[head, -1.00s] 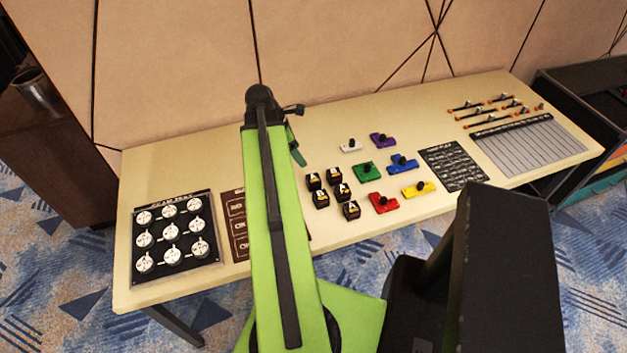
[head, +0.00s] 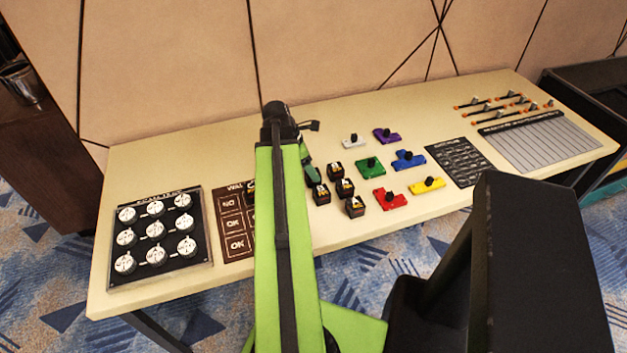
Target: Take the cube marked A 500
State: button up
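Several small black cubes with orange-and-white marked tops sit in a cluster at the middle of the table, among them a back right cube (head: 335,170), a middle right cube (head: 345,189), a front left cube (head: 321,195) and a front cube (head: 355,207). Their markings are too small to read, so I cannot tell which one is A 500. My gripper (head: 311,172), mostly seen from behind my green arm, is at the back left of the cluster and partly covers a cube there. Whether its fingers are open or shut is not clear.
The table (head: 140,165) also holds a board of white discs (head: 190,262), a brown sign board (head: 232,222) partly behind my arm, coloured knobbed pieces such as a red one (head: 390,200), a black text card (head: 460,162) and a grey lined panel (head: 540,145). The table's back left is clear.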

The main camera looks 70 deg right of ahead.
jog(key=b+x, duration=0.2)
jog(key=x, duration=0.1)
jog(key=b+x, duration=0.1)
jog(key=b, duration=0.1)
jog(key=shift+w+a+f, duration=0.25)
jog(key=shift+w+f, duration=0.05)
jog(key=shift+f, duration=0.25)
jog(key=shift+s, duration=0.1)
jog(key=shift+r, duration=0.15)
jog(key=c, duration=1.5)
